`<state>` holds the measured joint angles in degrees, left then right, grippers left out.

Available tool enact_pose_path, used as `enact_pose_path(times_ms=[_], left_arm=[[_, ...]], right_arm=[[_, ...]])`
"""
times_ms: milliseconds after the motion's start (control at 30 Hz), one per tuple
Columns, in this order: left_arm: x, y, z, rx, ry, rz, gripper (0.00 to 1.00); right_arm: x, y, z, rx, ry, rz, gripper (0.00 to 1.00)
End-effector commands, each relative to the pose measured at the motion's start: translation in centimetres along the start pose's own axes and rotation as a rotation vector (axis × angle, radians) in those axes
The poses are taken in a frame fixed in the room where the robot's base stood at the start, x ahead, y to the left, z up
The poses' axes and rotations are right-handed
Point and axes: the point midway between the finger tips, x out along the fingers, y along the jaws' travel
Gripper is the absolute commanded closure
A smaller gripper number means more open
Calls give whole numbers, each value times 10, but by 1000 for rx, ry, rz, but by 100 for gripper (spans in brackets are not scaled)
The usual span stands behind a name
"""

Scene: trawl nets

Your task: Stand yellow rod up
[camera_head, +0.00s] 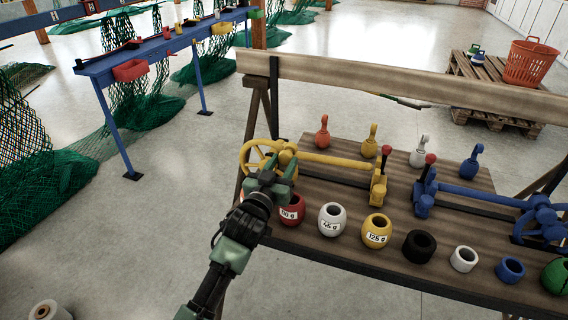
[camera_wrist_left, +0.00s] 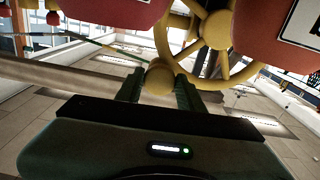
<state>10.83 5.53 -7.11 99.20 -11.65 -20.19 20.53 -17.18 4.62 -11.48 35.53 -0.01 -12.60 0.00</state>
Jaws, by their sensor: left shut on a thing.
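The yellow rod (camera_head: 338,161) lies level along the wooden bench, between a yellow handwheel (camera_head: 246,154) at its left end and a yellow bracket (camera_head: 378,187) at its right. My left gripper (camera_head: 279,168) is at the wheel end, covering part of the wheel and hub. In the left wrist view, the fingers (camera_wrist_left: 160,88) are shut on a round yellow knob (camera_wrist_left: 159,76) beside the wheel's spokes and hub (camera_wrist_left: 217,29). How the knob joins the wheel is partly hidden. My right gripper is in neither view.
Labelled red (camera_head: 292,209), white (camera_head: 332,219) and yellow (camera_head: 376,231) pots stand close along the front edge, with more pots to the right. Several coloured handled pieces stand behind the rod. A blue rod assembly (camera_head: 478,195) is at right. A wooden board (camera_head: 400,84) runs behind.

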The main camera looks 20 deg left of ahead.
Motion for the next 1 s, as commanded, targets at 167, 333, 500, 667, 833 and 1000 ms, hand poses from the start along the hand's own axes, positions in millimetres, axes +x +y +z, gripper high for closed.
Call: enact_pose_path(times_ms=[167, 333, 500, 667, 833, 1000], left_arm=[[0, -8, -12, -109, -1, -1, 100], [0, -21, -22, -254, -1, -2, 100], [0, -36, -29, -414, 0, -2, 100], [0, -52, -33, -565, 1, -2, 100], [0, -69, -34, -726, 2, -2, 100], [0, -86, -33, -887, 4, -2, 100]], right_arm=[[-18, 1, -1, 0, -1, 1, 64], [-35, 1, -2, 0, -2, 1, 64], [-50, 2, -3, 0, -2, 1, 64], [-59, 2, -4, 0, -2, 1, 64], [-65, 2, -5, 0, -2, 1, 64], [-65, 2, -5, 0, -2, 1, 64]])
